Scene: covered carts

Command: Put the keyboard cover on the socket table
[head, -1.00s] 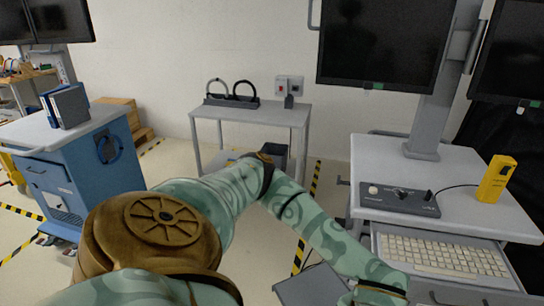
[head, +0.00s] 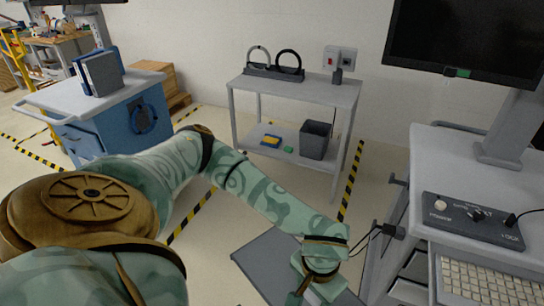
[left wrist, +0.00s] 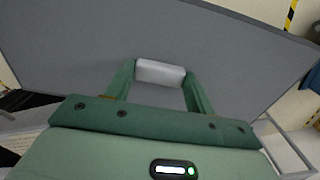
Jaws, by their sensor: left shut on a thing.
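The keyboard cover (head: 265,255) is a flat grey panel, low in the head view, left of the cart with the keyboard. In the left wrist view the cover (left wrist: 230,50) fills the upper part, with a light grey handle (left wrist: 160,72). My left gripper (left wrist: 160,80) is shut on that handle, its green fingers on both sides. In the head view my forearm and gripper hide part of the cover. The socket table (head: 290,93) is a light grey two-shelf table against the wall, beyond the cover. My right gripper is not in view.
A rack with two rings (head: 273,70) stands at the table's back left; its front top is clear. A dark bin (head: 315,140) sits on its lower shelf. The cart holds the keyboard (head: 490,285) and a control box (head: 470,218). A blue cart (head: 120,115) is left.

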